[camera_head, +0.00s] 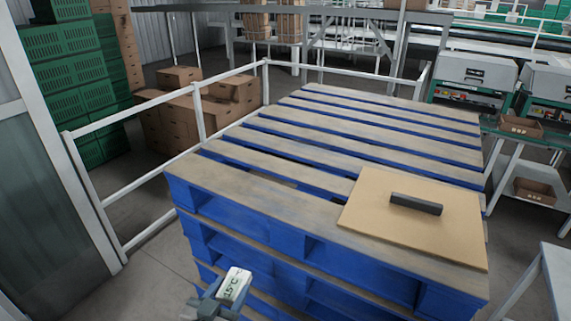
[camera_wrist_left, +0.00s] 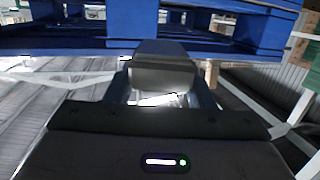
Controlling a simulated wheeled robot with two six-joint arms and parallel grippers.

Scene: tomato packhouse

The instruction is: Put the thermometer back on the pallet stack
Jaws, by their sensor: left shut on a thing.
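The thermometer (camera_head: 235,285) is a small white block with "15°C" on its face. My left gripper (camera_head: 217,294) is shut on it, low in front of the pallet stack's near side. In the left wrist view the thermometer (camera_wrist_left: 163,68) shows as a dark grey block between the fingers. The pallet stack (camera_head: 240,190) is blue with worn wooden-looking top slats. It also shows at the top of the left wrist view (camera_wrist_left: 105,25). The thermometer is apart from the stack's top and lower than it. My right gripper is not in view.
A tan board (camera_head: 370,213) with a dark bar (camera_head: 416,204) on it covers the stack's near right corner. The other slats are bare. A white rail (camera_head: 200,115) runs behind and left of the stack. Cardboard boxes (camera_head: 170,130) and green crates (camera_head: 65,45) stand beyond it.

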